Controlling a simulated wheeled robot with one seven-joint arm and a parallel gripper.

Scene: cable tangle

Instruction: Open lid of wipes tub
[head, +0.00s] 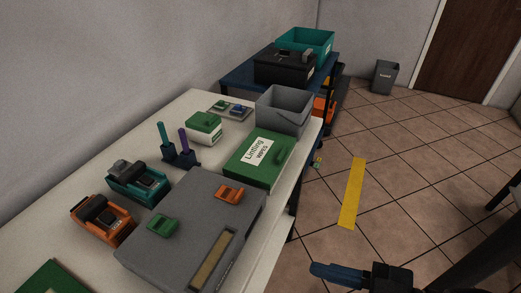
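A green tub (266,171) with a white label that seems to read "Linting wipes" sits on the white table near its right edge. My gripper (330,273) is at the bottom right, over the floor beside the table and well apart from both tubs. One blue finger shows clearly; the opening between the fingers cannot be made out.
A grey case (185,225) with green and orange pieces on top fills the near table (70,238). Teal (138,180) and orange (102,218) devices stand left of it. A grey bin (284,108) stands behind the labelled tub. Floor to the right is mostly open.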

